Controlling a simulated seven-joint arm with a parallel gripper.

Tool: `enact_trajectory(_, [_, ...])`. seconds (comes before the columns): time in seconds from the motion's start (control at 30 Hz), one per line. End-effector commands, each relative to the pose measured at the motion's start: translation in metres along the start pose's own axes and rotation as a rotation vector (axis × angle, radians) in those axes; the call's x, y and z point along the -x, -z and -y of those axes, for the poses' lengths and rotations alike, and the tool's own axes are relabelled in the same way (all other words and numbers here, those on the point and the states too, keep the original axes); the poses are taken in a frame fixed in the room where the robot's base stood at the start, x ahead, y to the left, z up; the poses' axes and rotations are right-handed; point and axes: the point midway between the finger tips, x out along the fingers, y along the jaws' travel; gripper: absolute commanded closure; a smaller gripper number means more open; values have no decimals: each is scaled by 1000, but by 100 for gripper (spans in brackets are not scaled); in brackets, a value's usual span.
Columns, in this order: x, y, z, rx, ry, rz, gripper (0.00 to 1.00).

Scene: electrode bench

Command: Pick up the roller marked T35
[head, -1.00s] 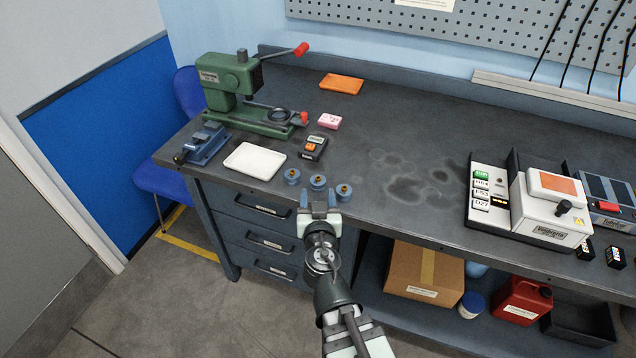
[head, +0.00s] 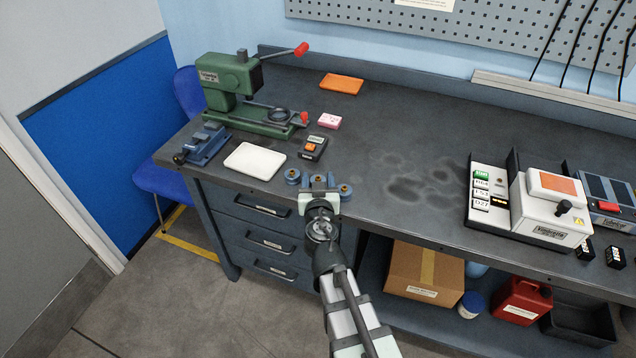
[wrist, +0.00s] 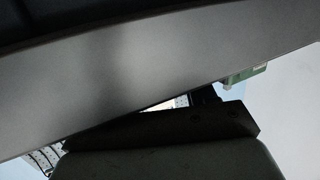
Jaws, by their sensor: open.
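Three small blue rollers with brass-coloured centres stand in a row near the bench's front edge in the head view: a left one (head: 292,176), a middle one and a right one (head: 344,190). Their markings are too small to read, so I cannot tell which is T35. My gripper (head: 319,182) is open, with its fingertips at the middle roller (head: 318,180), which is partly hidden by them. I cannot tell whether they touch it. The wrist view is mostly filled by a close grey surface and shows no roller clearly.
A white tray (head: 254,161), a black device with an orange button (head: 312,148) and a green press (head: 245,100) stand behind and left of the rollers. A blue vise-like fixture (head: 204,145) is farther left.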

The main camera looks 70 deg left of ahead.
Motion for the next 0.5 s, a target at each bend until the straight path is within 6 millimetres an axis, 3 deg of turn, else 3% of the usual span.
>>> enact_trajectory(0.07, [0,0,0,0,0,0,44])
enact_trajectory(0.5, [1,0,0,0,0,0,84])
